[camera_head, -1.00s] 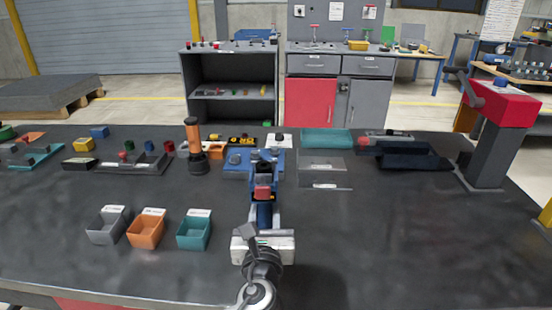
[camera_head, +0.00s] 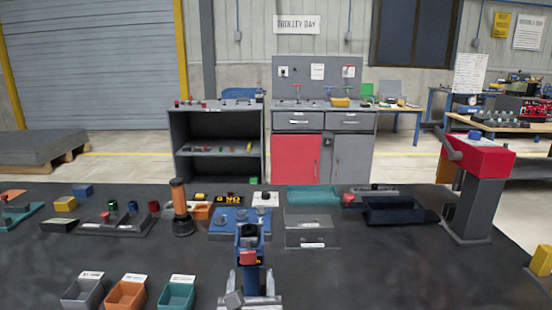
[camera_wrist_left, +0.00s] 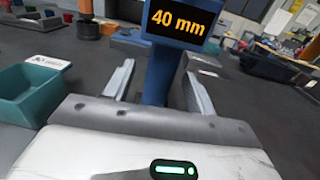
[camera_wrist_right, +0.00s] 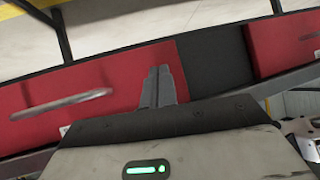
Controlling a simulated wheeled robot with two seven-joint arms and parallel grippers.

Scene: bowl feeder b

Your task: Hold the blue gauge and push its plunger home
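The blue gauge (camera_head: 248,243) stands upright on the dark bench, near the middle of the head view, with a red patch on its near side. In the left wrist view its blue post (camera_wrist_left: 162,75) carries a dark display reading "40 mm" in orange. My left gripper (camera_wrist_left: 160,85) is open, one finger on each side of the post, with a visible gap at each side. It also shows at the bottom of the head view, in front of the gauge. I cannot make out the plunger clearly. My right gripper (camera_wrist_right: 158,85) is shut and empty, facing red panels.
Grey (camera_head: 82,293), orange (camera_head: 125,295) and teal (camera_head: 177,294) bins stand at the front left. Behind the gauge are a blue block with knobs (camera_head: 228,228) and a clear box (camera_head: 312,236). An orange-topped post (camera_head: 179,195) and a red-headed press (camera_head: 478,155) flank them.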

